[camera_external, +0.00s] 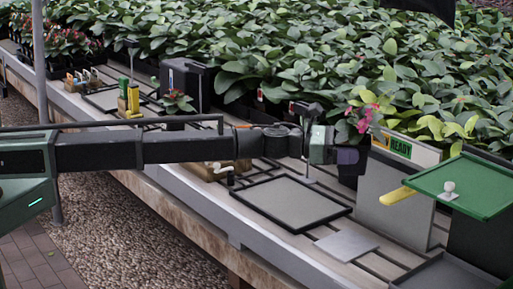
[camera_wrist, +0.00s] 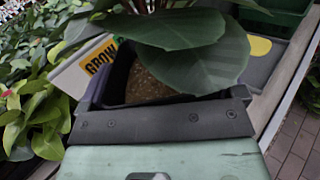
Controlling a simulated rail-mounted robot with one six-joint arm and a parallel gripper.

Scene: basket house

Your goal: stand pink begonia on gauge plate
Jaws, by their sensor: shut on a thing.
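The pink begonia (camera_external: 361,116) is held up above the bench, its dark square pot (camera_external: 353,168) in my gripper (camera_external: 340,154). In the wrist view, large green leaves (camera_wrist: 190,50) hang over the pot (camera_wrist: 117,82) and its brown soil, and a black jaw bar (camera_wrist: 165,122) lies along the pot's near side. The plant looks roughly upright. On the bench below lie a black-framed grey panel (camera_external: 290,202) and, nearer, a small bare grey plate (camera_external: 346,245). I cannot tell which of these is the gauge plate.
Dense potted foliage (camera_external: 300,45) fills the back. A second potted plant (camera_external: 176,101) stands at left.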

